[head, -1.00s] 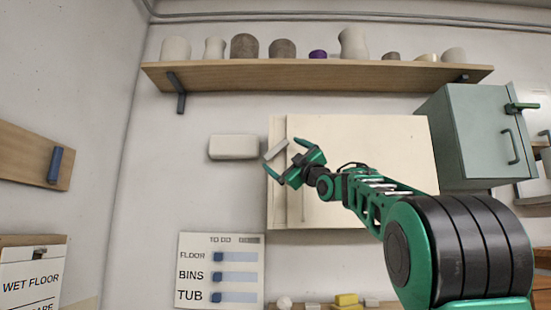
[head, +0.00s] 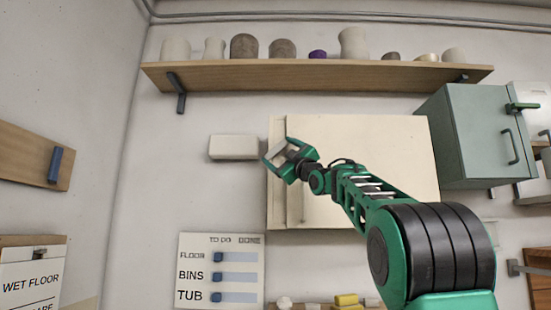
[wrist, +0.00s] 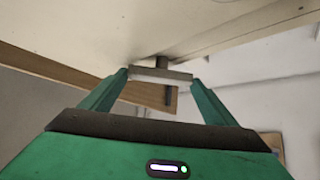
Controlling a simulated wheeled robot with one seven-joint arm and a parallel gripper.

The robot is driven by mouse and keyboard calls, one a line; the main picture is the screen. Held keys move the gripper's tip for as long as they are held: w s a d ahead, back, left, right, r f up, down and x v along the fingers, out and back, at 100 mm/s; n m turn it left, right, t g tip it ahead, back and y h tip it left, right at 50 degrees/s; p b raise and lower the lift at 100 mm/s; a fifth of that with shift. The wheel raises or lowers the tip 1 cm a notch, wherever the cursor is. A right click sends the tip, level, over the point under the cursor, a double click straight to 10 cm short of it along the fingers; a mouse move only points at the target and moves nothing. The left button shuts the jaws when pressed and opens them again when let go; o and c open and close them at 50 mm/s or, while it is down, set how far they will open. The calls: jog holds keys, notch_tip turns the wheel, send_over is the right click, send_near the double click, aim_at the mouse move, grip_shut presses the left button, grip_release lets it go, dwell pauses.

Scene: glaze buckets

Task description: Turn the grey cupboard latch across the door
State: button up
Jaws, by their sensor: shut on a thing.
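The cream cupboard (head: 375,150) hangs on the wall with its door shut. The grey latch (head: 280,151) is at the upper left of its front, partly hidden by my gripper (head: 276,149). The latch also shows in the wrist view as a short grey bar (wrist: 160,73) on a round post. My gripper, in the wrist view too (wrist: 160,77), is shut on the bar, one finger at each end. In the head view the bar looks tilted, but its exact angle is hard to tell.
A wooden shelf (head: 320,76) with several pots runs above the cupboard. A green-grey cabinet (head: 470,140) stands out at the right. A pale box (head: 233,147) is on the wall to the left, and a to-do board (head: 221,270) is below.

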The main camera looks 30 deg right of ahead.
jog(key=shift+w+a+f, duration=0.1)
jog(key=shift+a, duration=0.05)
jog(key=m+h, duration=0.1)
jog(key=m, duration=0.1)
jog(key=shift+w+a+f+m+t+h, duration=0.1)
jog(key=shift+a+f+m+t+h, duration=0.05)
jog(key=shift+m+t+h, duration=0.2)
jog(key=m+h, duration=0.3)
jog(key=m, duration=0.1)
jog(key=m+h, duration=0.2)
jog(key=shift+w+a+f+h, duration=0.15)
jog(key=shift+w+a+h, duration=0.1)
jog(key=shift+h, duration=0.1)
jog(key=shift+a+m+g+h, duration=0.1)
jog(key=shift+m+g+h, duration=0.5)
jog(key=shift+m+h, duration=1.2)
jog(key=shift+a+m+g+h, duration=0.1)
jog(key=shift+m+g+h, duration=0.45)
jog(key=shift+m+h, duration=1.2)
jog(key=shift+m, duration=0.8)
jog(key=o, duration=1)
jog(key=shift+w+g+h, duration=0.1)
jog(key=shift+g+h, duration=0.15)
jog(key=shift+g, duration=0.05)
jog(key=shift+o, duration=0.2)
jog(key=shift+d, duration=0.1)
